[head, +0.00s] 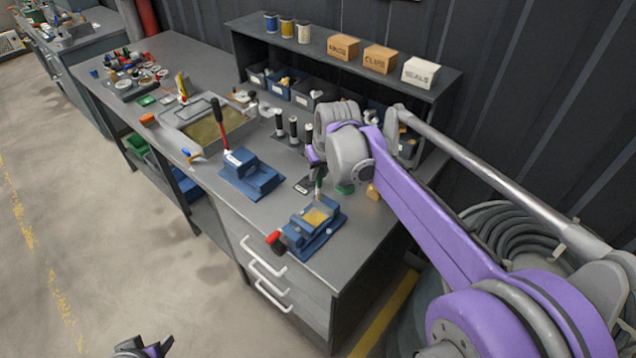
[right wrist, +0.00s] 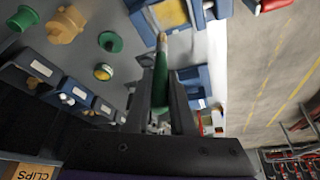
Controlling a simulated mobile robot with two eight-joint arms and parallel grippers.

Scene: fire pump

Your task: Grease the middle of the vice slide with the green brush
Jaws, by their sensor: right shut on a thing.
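The blue vice (head: 322,236) stands near the bench's right front corner, with a yellowish slide (head: 317,216) on top and a red-ended handle (head: 274,238) toward the front. My right gripper (head: 318,172) is above the vice, shut on the green brush (right wrist: 160,78). The brush's pale tip (right wrist: 162,40) points at the slide's yellow surface (right wrist: 171,13) in the right wrist view. I cannot tell whether the tip touches it. My left gripper (head: 143,347) shows only in part at the bottom edge, away from the bench; its jaws are unclear.
Dark upright cylinders (head: 293,127) stand behind. A shelf (head: 250,30) holds cans and labelled boxes (head: 380,58). The floor in front is clear.

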